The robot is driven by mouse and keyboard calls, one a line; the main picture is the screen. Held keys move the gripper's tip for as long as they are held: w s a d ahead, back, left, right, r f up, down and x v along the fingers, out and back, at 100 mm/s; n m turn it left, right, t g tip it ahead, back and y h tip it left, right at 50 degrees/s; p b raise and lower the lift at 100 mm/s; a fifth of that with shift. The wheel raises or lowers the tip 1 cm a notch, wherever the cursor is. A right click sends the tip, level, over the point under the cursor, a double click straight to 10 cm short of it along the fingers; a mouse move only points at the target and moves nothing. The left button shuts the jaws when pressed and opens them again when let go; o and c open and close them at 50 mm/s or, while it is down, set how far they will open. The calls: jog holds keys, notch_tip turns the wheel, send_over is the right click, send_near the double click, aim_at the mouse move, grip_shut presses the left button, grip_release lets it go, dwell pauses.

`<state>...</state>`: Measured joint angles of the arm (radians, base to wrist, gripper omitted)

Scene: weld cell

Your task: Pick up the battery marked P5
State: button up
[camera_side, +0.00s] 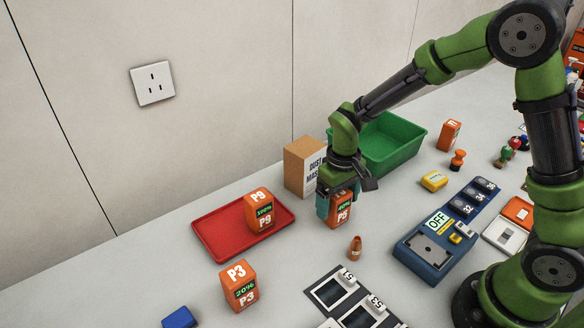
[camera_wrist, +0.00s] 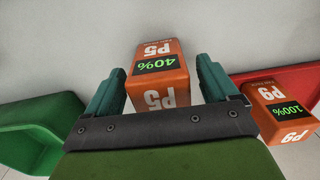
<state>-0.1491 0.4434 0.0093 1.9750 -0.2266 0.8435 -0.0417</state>
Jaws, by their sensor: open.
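The battery marked P5 (camera_side: 339,211) is an orange block with a green 40% display, standing on the table in the side view. In the wrist view the P5 battery (camera_wrist: 158,68) lies ahead, between the two teal fingers. My gripper (camera_side: 337,203) is at the battery in the side view, with a teal finger beside its left side. In the wrist view my gripper (camera_wrist: 160,85) is open, with a finger on each side of the battery and visible gaps. Its base is partly hidden by the gripper mount.
The P9 battery (camera_side: 259,210) stands on a red tray (camera_side: 215,241) to the left. The P3 battery (camera_side: 239,286) is at front left. A dust mask box (camera_side: 301,166) and a green bin (camera_side: 408,151) stand behind.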

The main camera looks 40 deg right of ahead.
notch_tip(320, 180, down, 2)
jog(key=shift+w+r, duration=0.1)
jog(key=c, duration=1.3)
